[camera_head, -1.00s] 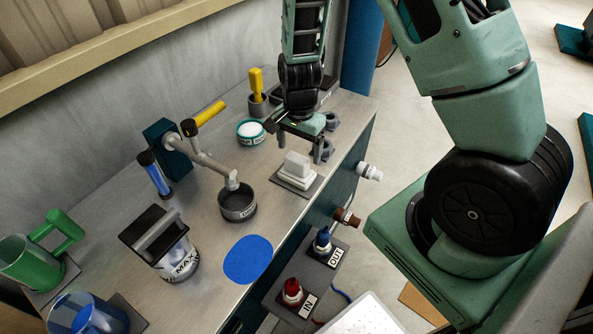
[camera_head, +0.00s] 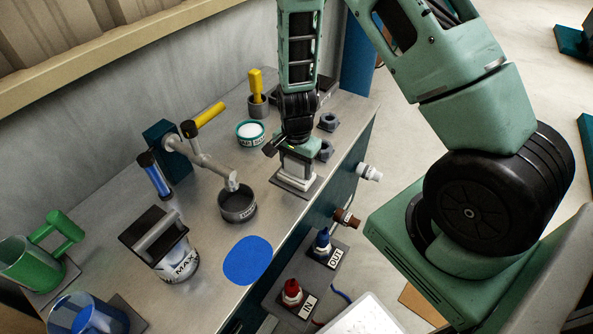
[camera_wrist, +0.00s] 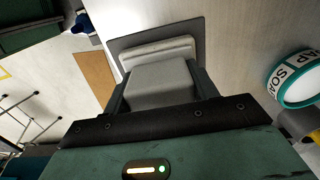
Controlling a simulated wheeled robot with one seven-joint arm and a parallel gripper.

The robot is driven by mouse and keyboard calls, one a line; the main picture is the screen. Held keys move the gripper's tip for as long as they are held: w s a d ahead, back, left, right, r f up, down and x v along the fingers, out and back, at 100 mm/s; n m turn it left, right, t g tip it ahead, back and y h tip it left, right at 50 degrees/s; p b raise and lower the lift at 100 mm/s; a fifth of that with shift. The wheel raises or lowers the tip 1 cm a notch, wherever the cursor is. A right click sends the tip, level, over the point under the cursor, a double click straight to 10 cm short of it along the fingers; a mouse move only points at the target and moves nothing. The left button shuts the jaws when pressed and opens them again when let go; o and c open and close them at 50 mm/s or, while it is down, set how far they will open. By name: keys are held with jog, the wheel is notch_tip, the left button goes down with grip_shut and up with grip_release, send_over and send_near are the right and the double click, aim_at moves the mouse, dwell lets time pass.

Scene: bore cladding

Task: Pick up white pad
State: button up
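The white pad (camera_head: 294,183) is a pale stepped block with a raised grip, lying on a dark grey mat (camera_head: 309,190) near the bench's right edge. In the wrist view the pad's wide base (camera_wrist: 158,51) and its grip (camera_wrist: 160,84) are straight ahead. My gripper (camera_head: 297,165) is directly above the pad and reaches down around its grip. In the wrist view the fingers (camera_wrist: 160,92) stand close against both sides of the grip, with no clear gap. The fingertips are largely hidden, and the pad still appears to rest on its mat.
A soap tub (camera_head: 250,133) and a yellow-handled tool in a cup (camera_head: 257,100) stand behind left. A dark round dish (camera_head: 238,205) is to the left. Dark nuts (camera_head: 327,122) lie at the right, and pipe fittings (camera_head: 369,172) project from the bench side.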

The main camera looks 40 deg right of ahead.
jog(key=shift+r, duration=0.15)
jog(key=shift+c, duration=0.3)
notch_tip(320, 180, up, 10)
jog(key=shift+f+p, duration=0.1)
jog(key=shift+p, duration=0.2)
